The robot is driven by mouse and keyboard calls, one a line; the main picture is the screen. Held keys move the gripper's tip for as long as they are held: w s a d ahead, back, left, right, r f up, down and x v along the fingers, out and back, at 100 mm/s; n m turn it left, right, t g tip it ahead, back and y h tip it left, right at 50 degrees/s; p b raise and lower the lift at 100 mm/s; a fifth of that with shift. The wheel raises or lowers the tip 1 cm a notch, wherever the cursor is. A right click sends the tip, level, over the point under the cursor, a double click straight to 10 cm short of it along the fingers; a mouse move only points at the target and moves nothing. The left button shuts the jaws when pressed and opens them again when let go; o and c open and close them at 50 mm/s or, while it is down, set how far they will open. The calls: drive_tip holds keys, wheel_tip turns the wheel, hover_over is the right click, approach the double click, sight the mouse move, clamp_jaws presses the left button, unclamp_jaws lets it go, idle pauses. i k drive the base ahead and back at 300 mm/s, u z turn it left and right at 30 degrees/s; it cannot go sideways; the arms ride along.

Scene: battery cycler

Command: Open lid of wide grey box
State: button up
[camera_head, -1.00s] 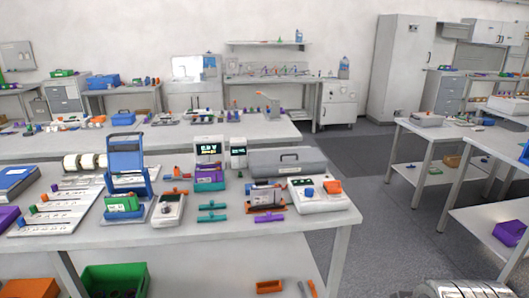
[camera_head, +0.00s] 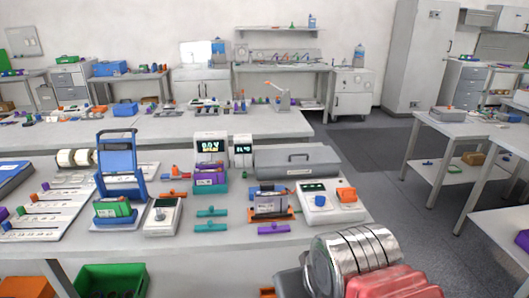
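The wide grey box (camera_head: 297,161) lies on the near bench, towards its back right corner. Part of my arm, a shiny metal cylinder with red and dark parts, shows at the bottom right, in front of the bench's right corner. My gripper cannot be made out in this view.
The near bench (camera_head: 240,238) holds a white device with a blue knob (camera_head: 322,202), an orange-framed unit (camera_head: 270,203), display units (camera_head: 210,150) and a blue stand (camera_head: 118,160). A green crate (camera_head: 112,280) sits below. Grey floor (camera_head: 400,225) is open right of the bench.

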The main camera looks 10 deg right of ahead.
sight(312, 155)
drive_tip(key=u, duration=0.65)
drive_tip(key=i, duration=0.9)
drive_tip(key=u, duration=0.6)
